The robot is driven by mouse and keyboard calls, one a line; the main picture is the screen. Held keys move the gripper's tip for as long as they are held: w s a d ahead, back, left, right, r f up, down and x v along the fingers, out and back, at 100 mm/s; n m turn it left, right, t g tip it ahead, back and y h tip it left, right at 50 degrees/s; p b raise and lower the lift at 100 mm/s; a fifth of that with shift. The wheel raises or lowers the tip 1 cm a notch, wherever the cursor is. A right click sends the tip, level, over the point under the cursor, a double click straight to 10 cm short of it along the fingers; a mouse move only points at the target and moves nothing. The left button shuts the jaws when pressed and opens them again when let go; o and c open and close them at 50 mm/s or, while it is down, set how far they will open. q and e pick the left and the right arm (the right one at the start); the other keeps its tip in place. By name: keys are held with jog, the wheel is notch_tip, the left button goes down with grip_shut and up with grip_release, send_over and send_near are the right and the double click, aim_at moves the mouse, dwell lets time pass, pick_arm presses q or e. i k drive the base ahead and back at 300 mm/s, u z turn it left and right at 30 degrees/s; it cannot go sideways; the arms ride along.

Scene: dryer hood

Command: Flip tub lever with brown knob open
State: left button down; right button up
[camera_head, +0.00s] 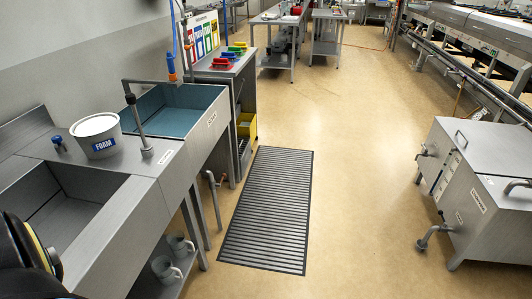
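A thin grey lever-like pipe (216,197) stands beside the sink unit, with a small brownish end (222,180) at its upper right. It is too small to tell if this is the brown knob or how it is set. The blue-lined tub (180,122) is at the back of the sink unit, and a grey basin (66,205) is in front. A small blue knob (58,141) stands on the counter's left. Neither gripper is in view. A dark rounded part with a yellow rim shows at the lower left edge; I cannot tell what it is.
A white FOAM bucket (98,135) stands on the counter, and mugs (166,269) sit on the shelf below. A dark slatted mat (268,210) lies on the floor. A grey metal cabinet (484,192) with pipes stands at right. Tan floor is clear between.

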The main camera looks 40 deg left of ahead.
aim_at(224, 175)
jog(key=u, duration=0.05)
jog(key=i, duration=2.1)
jog(key=u, duration=0.85)
jog(key=i, duration=1.5)
jog(key=u, duration=1.85)
jog(key=i, duration=0.75)
jog(key=u, duration=0.5)
